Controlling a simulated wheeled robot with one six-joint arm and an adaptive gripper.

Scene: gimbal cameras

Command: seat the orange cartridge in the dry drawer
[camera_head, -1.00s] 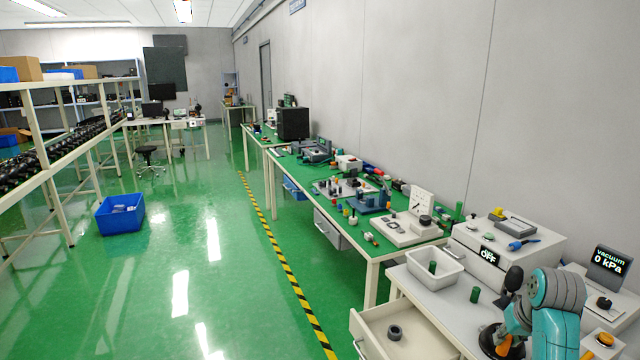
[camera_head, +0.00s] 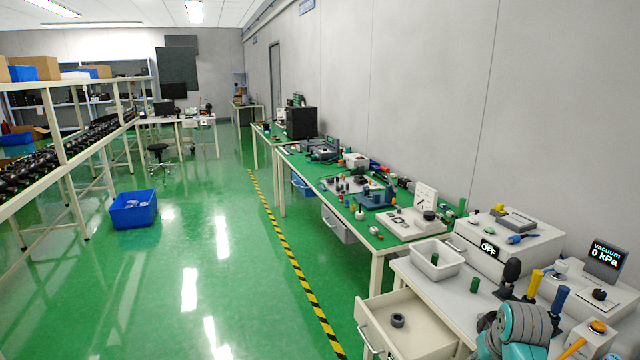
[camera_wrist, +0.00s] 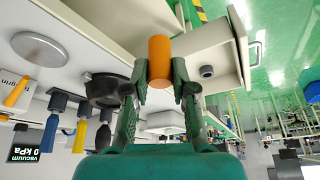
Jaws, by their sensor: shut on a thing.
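An orange cylinder, the cartridge (camera_wrist: 159,62), stands out between the fingers of my gripper (camera_wrist: 160,82) in the wrist view. My gripper is shut on it. In the head view my arm is at the bottom right, and I cannot make out the gripper or cartridge there. An open, pale drawer (camera_head: 378,312) juts from the bench front. It also shows in the wrist view (camera_wrist: 226,52), beyond the cartridge and to its right. A dark ring (camera_head: 398,320) lies on the drawer floor, apart from the cartridge. I cannot read a label on the drawer.
A white bin (camera_head: 455,267) with a green cylinder inside stands on the bench, and another green cylinder (camera_head: 474,285) stands beside it. Upright yellow (camera_head: 535,284) and blue (camera_head: 560,299) handles are close to my arm. A vacuum display (camera_head: 606,256) stands behind them.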

